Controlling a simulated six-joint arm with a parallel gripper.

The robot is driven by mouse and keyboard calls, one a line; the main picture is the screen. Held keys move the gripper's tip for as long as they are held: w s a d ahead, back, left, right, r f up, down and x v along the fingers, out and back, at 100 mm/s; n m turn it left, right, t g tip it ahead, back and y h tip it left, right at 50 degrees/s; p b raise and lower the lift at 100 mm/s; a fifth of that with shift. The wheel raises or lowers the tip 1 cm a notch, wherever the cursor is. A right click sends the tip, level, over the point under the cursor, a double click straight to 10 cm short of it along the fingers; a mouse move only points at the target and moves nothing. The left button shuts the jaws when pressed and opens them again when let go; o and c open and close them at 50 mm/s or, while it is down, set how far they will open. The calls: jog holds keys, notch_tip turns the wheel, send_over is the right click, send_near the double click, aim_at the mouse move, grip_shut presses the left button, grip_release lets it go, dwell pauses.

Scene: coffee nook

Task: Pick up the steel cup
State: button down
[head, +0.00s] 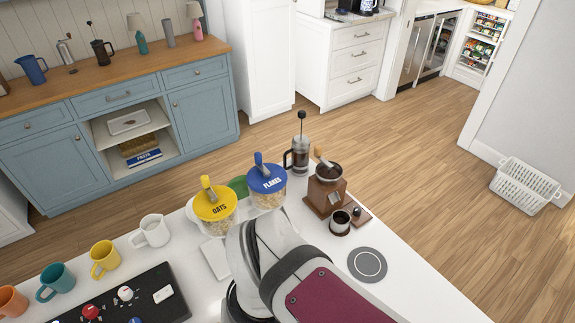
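The steel cup (340,226) is a small, shiny metal cup with a dark inside. It stands upright on the white counter, just in front of the wooden coffee grinder (324,190). My arm rises from the bottom of the head view, to the left of and nearer than the cup. My gripper cannot be made out in this view, so its opening and anything in it are hidden.
A grey round pad (367,264) lies right of my arm. Behind the cup are a French press (300,155), a blue-lidded flakes jar (267,184) and a yellow-lidded oats jar (215,208). Several mugs and a black panel (125,300) are at left. Counter right of the pad is clear.

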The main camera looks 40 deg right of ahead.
jog(key=shift+c, duration=2.1)
grip_release()
